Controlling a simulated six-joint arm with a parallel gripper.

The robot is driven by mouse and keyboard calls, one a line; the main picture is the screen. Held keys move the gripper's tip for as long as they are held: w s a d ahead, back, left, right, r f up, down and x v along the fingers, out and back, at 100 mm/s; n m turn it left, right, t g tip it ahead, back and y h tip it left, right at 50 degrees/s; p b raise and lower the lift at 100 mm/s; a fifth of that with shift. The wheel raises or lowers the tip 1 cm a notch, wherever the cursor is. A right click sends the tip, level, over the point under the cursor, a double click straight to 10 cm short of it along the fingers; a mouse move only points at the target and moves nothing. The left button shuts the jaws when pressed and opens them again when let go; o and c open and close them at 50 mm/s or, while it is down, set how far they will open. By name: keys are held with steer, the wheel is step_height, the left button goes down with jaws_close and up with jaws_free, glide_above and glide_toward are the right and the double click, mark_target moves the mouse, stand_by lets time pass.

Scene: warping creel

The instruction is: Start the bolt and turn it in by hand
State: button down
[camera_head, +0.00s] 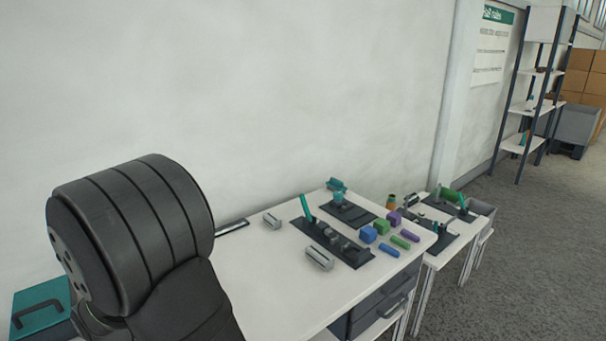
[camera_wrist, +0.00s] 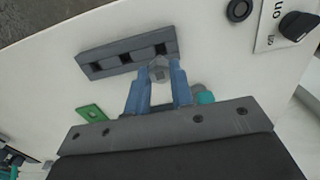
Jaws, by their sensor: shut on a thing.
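In the wrist view my gripper (camera_wrist: 160,77) has two blue fingers shut on a grey hex-headed bolt (camera_wrist: 158,70). The bolt overlaps the lower edge of a dark grey bar (camera_wrist: 110,61) with square dark openings along its face. The bolt sits just below the bar's rightmost visible opening in the picture. I cannot tell whether the bolt touches the bar or has entered a hole. The gripper and bolt do not show in the head view, where my dark arm fills the lower left.
The wrist view shows a white surface with a black ring (camera_wrist: 239,10), a black knob (camera_wrist: 298,25), a green piece (camera_wrist: 91,113) and a teal part (camera_wrist: 205,98) beside the fingers. In the head view a white table (camera_head: 262,290) carries dark trays, coloured blocks and grey parts.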

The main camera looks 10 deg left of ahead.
steer(key=shift+r, duration=2)
steer(key=w+a+r, duration=0.1)
steer(key=w+a, duration=0.4)
steer(key=w, duration=0.4)
steer(key=w+a+r, duration=0.2)
steer(key=w+a, duration=0.2)
steer(key=w, duration=0.5)
steer(key=shift+w+a+f, duration=0.1)
steer(key=shift+f, duration=1.15)
steer(key=shift+w+f, duration=0.1)
steer(key=shift+f, duration=1.15)
steer(key=shift+f, duration=0.45)
steer(key=shift+f, duration=0.55)
